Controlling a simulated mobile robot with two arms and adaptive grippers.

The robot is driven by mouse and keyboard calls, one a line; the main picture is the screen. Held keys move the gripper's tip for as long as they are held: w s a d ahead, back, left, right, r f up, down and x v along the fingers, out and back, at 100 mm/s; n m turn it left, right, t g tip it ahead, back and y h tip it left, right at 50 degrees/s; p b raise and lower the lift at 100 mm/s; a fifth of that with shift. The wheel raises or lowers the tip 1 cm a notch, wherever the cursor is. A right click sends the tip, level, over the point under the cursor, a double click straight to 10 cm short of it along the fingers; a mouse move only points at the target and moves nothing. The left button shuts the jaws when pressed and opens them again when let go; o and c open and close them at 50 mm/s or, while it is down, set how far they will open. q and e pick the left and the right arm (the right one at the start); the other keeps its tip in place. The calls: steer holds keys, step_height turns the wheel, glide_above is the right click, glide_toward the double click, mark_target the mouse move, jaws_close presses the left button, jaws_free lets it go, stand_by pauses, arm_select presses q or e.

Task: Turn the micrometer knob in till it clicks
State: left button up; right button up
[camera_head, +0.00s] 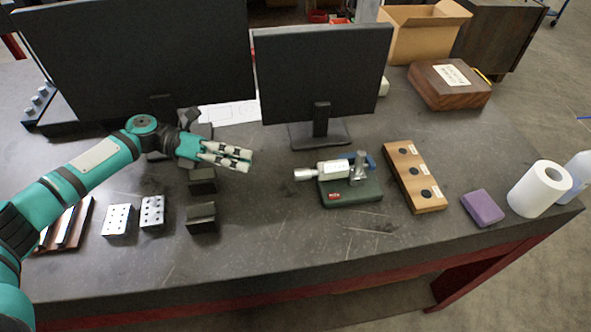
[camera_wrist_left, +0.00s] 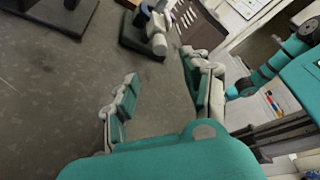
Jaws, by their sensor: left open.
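The micrometer (camera_head: 335,180) is a silver and white tool held on a dark green stand (camera_head: 362,196) right of the middle of the table. Its knob (camera_head: 304,174) is the pale end that points left. In the left wrist view the knob (camera_wrist_left: 158,44) shows beyond the fingertips, with the stand (camera_wrist_left: 138,36) behind it. My left gripper (camera_head: 245,159) is open and empty, left of the knob and apart from it. Its two fingers also show in the left wrist view (camera_wrist_left: 160,68). I do not see my right gripper.
A monitor (camera_head: 322,75) stands behind the micrometer. A wooden gauge board (camera_head: 414,178), a purple block (camera_head: 482,207) and a paper roll (camera_head: 539,189) are to its right. Dark blocks (camera_head: 202,217) and drilled metal blocks (camera_head: 152,211) lie below my left arm. The table in front is clear.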

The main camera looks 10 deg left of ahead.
mark_target(296, 175)
arm_select(q)
steer(key=p+x, duration=0.3)
steer(key=x, duration=0.8)
steer(key=shift+d, duration=0.3)
steer(key=shift+d+f, duration=0.2)
steer(key=shift+d, duration=0.25)
jaws_close()
